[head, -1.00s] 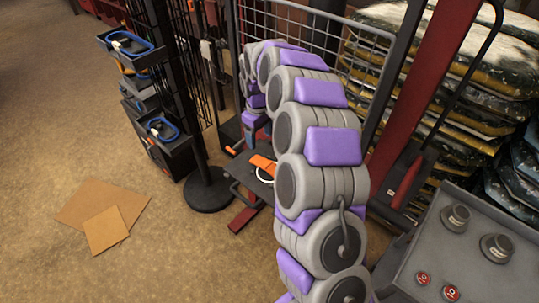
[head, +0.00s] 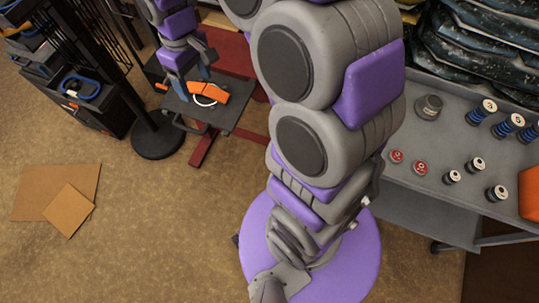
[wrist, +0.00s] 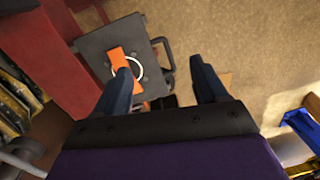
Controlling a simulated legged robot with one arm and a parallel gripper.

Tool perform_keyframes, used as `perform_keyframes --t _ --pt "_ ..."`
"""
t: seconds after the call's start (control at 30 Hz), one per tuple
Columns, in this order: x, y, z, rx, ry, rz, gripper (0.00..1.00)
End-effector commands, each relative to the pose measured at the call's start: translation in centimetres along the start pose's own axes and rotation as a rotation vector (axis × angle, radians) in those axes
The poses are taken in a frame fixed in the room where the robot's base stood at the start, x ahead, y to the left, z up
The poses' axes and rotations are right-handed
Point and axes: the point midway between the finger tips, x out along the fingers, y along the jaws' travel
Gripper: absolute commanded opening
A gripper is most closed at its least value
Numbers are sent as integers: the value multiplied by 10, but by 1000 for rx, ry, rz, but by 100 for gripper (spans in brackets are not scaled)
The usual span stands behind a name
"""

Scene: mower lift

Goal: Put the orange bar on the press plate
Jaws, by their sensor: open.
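An orange bar (head: 206,92) lies on a dark square plate (head: 222,118) at the upper left of the head view, beside a white ring that appears to pass under or around it. The bar (wrist: 118,62) and plate (wrist: 92,45) also show at the upper left of the wrist view. My gripper (head: 193,86) is open and empty above the plate in the head view. I cannot tell whether a finger touches the bar.
A red base (head: 207,148) carries the plate. A grey cart (head: 440,190) with knobs and small cylinders is on the right. Cardboard sheets (head: 48,192) lie on open floor.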

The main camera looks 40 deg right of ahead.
Motion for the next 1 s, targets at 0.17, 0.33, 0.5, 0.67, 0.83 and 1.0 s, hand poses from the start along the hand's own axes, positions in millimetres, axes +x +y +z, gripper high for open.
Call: perform_keyframes --t 0.17,0.33,0.5,0.67,0.83,1.0 --pt "-8 -20 48 60 -18 3 72" --pt "-11 -36 92 128 -37 9 72" --pt "-8 -51 137 207 -58 14 72" --pt "-1 -65 180 292 -77 21 72" --pt "8 -77 219 379 -94 25 72" --pt "16 -85 242 435 -107 24 72"
